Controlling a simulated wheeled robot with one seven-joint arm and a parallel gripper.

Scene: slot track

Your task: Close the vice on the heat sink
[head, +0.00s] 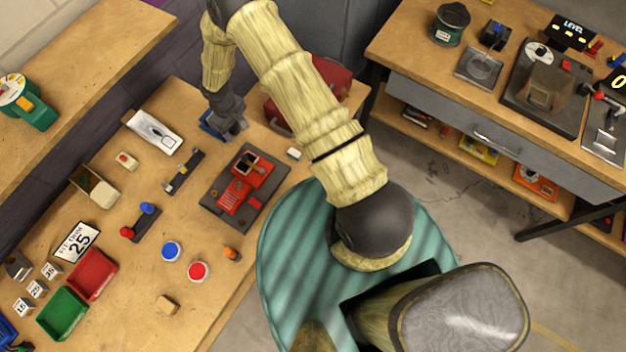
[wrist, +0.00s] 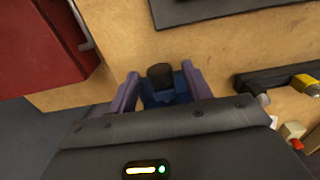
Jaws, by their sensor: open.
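The red vice (head: 259,169) is mounted on a dark plate (head: 217,198) near the table's right edge. A small dark and pale piece (head: 245,163) shows in its upper part; I cannot tell if this is the heat sink. My gripper (head: 219,130) is beyond the vice to the upper left, low over the table. In the wrist view my gripper (wrist: 160,88) is open, its fingers on either side of a blue thing with a black knob (wrist: 160,75). I cannot tell whether the fingers touch it. The plate's edge (wrist: 205,10) shows at the top there.
A red toolbox (head: 322,92) stands close to the right of my gripper, and fills the upper left of the wrist view (wrist: 35,45). A dark slotted bar (head: 184,171) lies left of the vice. A white block (head: 294,154) lies between toolbox and vice.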

